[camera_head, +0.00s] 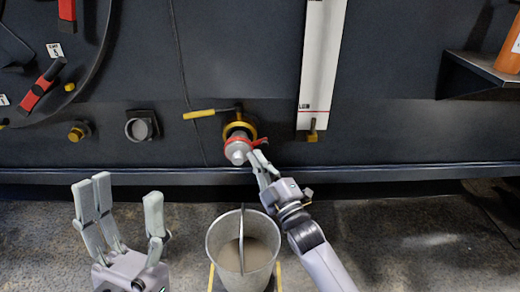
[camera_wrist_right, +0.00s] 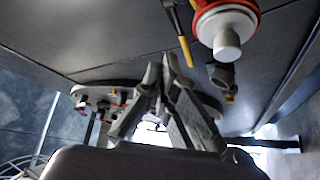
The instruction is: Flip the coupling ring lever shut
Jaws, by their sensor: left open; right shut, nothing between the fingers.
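The coupling sticks out of the dark wall, with a red coupling ring (camera_head: 236,142) around a pale grey cap (camera_head: 238,157). A small red lever (camera_head: 260,141) juts from the ring's right side. In the right wrist view the red ring (camera_wrist_right: 252,14) and the white cap (camera_wrist_right: 227,40) are at the upper right. My right gripper (camera_head: 258,158) is shut and empty, with its fingertips just right of the cap and below the red lever; contact cannot be told. Its fingers also show in the right wrist view (camera_wrist_right: 168,62). My left gripper (camera_head: 125,198) is open and empty at the lower left, away from the coupling.
A yellow-handled valve lever (camera_head: 200,114) points left above the coupling, by a yellow collar (camera_head: 247,128). A grey bucket (camera_head: 214,240) stands on the floor below. A white panel (camera_head: 322,60) hangs at the upper right, and a rail (camera_head: 400,172) runs along the wall.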

